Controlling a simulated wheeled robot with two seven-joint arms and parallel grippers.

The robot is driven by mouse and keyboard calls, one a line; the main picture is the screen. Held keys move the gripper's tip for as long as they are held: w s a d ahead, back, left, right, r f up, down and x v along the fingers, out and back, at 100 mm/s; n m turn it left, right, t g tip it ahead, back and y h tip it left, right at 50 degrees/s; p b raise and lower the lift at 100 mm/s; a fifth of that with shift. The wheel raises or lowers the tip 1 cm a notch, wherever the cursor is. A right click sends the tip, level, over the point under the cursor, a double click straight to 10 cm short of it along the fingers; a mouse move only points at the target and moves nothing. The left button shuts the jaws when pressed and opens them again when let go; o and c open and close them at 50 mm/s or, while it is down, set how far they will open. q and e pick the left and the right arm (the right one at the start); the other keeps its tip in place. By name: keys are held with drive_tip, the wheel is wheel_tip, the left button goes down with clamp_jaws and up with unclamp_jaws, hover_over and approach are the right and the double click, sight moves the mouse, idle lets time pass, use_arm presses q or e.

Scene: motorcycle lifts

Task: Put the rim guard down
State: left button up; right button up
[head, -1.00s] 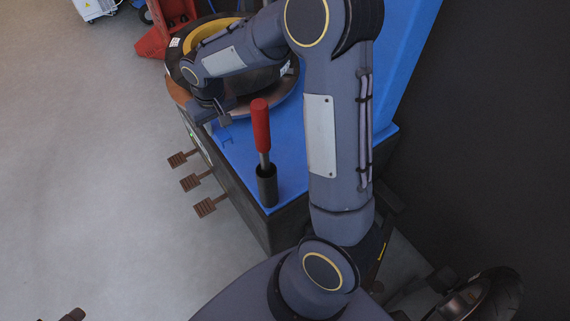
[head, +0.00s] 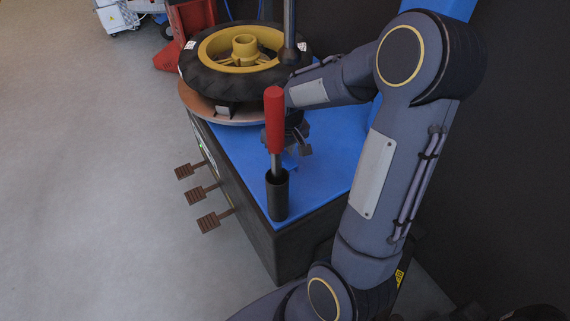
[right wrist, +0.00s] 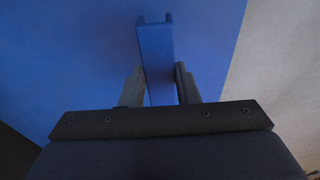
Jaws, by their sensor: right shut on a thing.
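The rim guard is a small blue channel-shaped piece (right wrist: 155,50), seen in the right wrist view between the two dark fingers of my right gripper (right wrist: 160,88). The gripper is shut on it. In the head view my right gripper (head: 299,147) is low over the blue top of the tire machine (head: 325,165), just behind the red-handled tool. A bit of the blue guard (head: 289,162) shows below it, nearly the same colour as the top. I cannot tell whether the guard touches the top. My left gripper is not in view.
A tire on a yellow wheel (head: 222,77) lies on the round turntable (head: 203,112) behind the gripper. A red-handled tool (head: 274,118) stands in a black holder (head: 278,196) at the front corner. Brown pedals (head: 214,220) stick out on the left. Blue top is bare towards the right.

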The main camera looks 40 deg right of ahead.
sight(285, 155)
drive_tip(key=f+b, duration=0.1)
drive_tip(key=f, duration=0.1)
drive_tip(key=f+b, duration=0.2)
drive_tip(key=shift+s+d, duration=0.2)
drive_tip(key=shift+r, duration=0.15)
drive_tip(key=o, duration=0.9)
drive_tip(key=shift+o, duration=0.2)
drive_tip(key=shift+r+p, duration=0.1)
drive_tip(key=shift+p, duration=0.2)
drive_tip(key=r+p, duration=0.1)
drive_tip(key=r, duration=0.3)
drive_tip(key=s+r+p, duration=0.1)
drive_tip(key=r, duration=0.2)
drive_tip(key=r+p, duration=0.1)
drive_tip(key=r, duration=0.3)
drive_tip(key=shift+s+a+r, duration=0.1)
drive_tip(key=shift+s+r, duration=0.25)
drive_tip(key=shift+s, duration=0.05)
